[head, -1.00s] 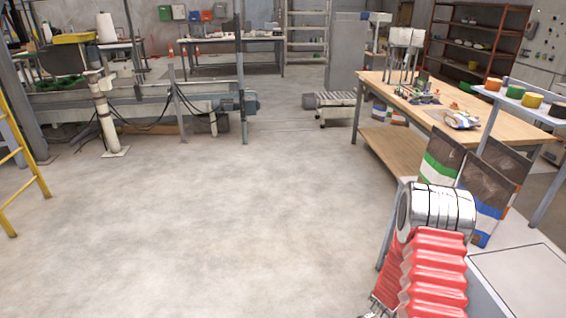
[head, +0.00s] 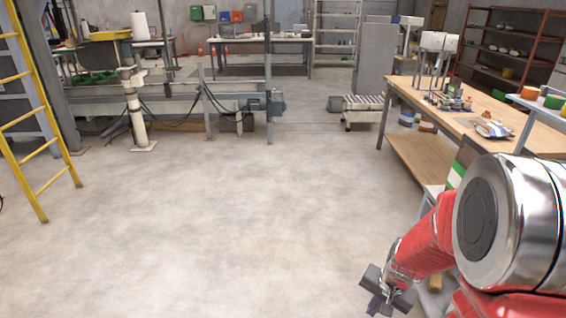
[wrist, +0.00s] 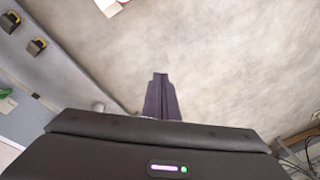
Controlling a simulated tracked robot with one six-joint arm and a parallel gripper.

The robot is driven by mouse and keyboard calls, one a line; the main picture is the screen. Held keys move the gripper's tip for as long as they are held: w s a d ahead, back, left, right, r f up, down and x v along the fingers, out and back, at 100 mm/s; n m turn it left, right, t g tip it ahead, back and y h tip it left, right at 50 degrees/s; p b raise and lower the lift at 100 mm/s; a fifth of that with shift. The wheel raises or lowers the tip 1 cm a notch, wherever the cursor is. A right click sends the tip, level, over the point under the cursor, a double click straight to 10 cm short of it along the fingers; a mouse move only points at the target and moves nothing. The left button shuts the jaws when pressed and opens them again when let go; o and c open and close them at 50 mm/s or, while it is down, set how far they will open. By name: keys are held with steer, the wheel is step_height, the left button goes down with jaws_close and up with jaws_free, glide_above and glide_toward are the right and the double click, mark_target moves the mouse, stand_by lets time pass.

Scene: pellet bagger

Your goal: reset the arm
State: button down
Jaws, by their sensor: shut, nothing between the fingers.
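My arm, red with a bright metal joint, fills the lower right of the head view. Its end, my gripper (head: 380,305), hangs low at the bottom edge, left of the metal joint and over the floor or close to its edge with the bench area. In the wrist view my gripper (wrist: 160,78) shows its dark fingers together, shut and empty, against pale concrete floor (wrist: 220,60). No object is held.
A wooden workbench (head: 428,161) with items on it stands at the right, partly hidden by my arm. A yellow ladder (head: 40,165) stands at the left. A conveyor frame (head: 190,108) runs across the back left. The middle floor (head: 230,220) is clear.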

steer(key=s+a+r+n+t, duration=0.1)
steer(key=s+a+r+n, duration=0.1)
steer(key=s+r, duration=0.3)
steer(key=s+a+r+n+t, duration=0.1)
steer(key=s+a+r+n, duration=0.2)
steer(key=r, duration=0.9)
steer(key=s+a+r+n+t, duration=0.1)
steer(key=s+a+r+n, duration=0.1)
steer(key=s+r, duration=0.5)
step_height(320, 180, up, 2)
steer(key=shift+a+r+t+h, duration=0.2)
steer(key=shift+a+t+h, duration=0.15)
steer(key=shift+a, duration=0.55)
steer(key=shift+s, duration=0.1)
